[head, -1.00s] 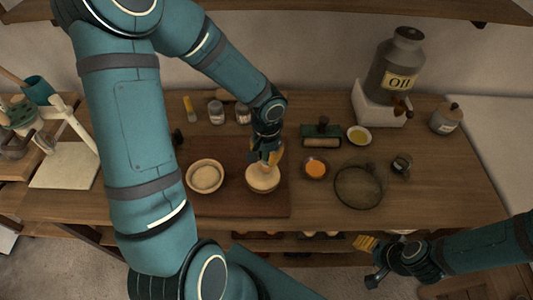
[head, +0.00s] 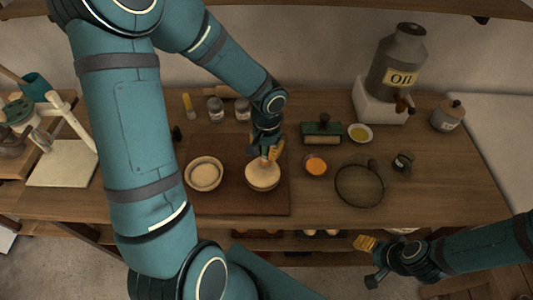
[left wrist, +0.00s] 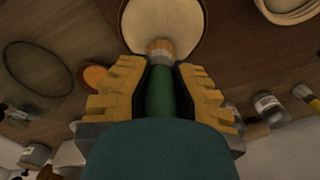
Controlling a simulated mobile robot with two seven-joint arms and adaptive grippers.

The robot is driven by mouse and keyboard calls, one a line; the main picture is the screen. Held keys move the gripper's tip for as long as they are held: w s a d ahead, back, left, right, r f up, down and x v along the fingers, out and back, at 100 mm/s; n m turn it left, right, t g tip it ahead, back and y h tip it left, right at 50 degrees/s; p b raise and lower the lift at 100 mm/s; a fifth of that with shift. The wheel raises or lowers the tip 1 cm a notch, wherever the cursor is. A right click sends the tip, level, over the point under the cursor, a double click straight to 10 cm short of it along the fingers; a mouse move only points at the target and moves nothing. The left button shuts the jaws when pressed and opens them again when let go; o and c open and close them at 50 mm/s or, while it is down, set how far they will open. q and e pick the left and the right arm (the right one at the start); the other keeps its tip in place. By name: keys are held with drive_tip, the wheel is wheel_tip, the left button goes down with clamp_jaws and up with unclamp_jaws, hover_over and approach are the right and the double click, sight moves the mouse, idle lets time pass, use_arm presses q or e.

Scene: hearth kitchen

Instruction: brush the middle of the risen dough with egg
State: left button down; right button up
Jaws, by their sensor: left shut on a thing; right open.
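My left gripper (head: 266,148) is shut on a brush with a green handle (left wrist: 160,95). Its brown-orange head (left wrist: 160,48) points at the pale, round dough (head: 262,174) in the right of two bowls. In the left wrist view the brush end overlaps the near edge of the dough (left wrist: 163,20); I cannot tell whether it touches. A small bowl of orange egg (head: 316,166) stands right of the dough. My right gripper (head: 370,262) is open and empty at the lower right, in front of the counter.
A second pale-filled bowl (head: 204,174) stands left on the same dark board (head: 230,205). A green block-like thing (head: 322,128), a yellow-filled dish (head: 360,133), a dark ring (head: 359,202) and an oil can (head: 397,70) are to the right. Jars (head: 216,110) stand behind.

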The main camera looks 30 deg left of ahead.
use_arm(q)
drive_tip(key=shift+s+a, duration=0.3)
drive_tip(key=shift+a, duration=0.2)
drive_tip(key=shift+s+a, duration=0.25)
drive_tip(key=shift+a, duration=0.2)
drive_tip(key=shift+s+d+f+b, duration=0.15)
drive_tip(key=shift+s+d+b, duration=0.2)
drive_tip(key=shift+s, duration=0.1)
drive_tip(key=shift+s+d+b, duration=0.3)
drive_tip(key=shift+s, duration=0.2)
drive_tip(key=shift+s+d+b, duration=0.25)
drive_tip(key=shift+s, duration=0.2)
drive_tip(key=shift+w+a, duration=0.45)
drive_tip(key=shift+w, duration=0.25)
drive_tip(key=shift+w+a, duration=0.4)
drive_tip(key=shift+w, duration=0.3)
drive_tip(key=shift+f, duration=0.15)
drive_tip(key=shift+s+d+f+b, duration=0.1)
drive_tip(key=shift+s+d+b, duration=0.35)
drive_tip(key=shift+s, duration=0.3)
drive_tip(key=shift+s+d+b, duration=0.45)
drive_tip(key=shift+s, duration=0.3)
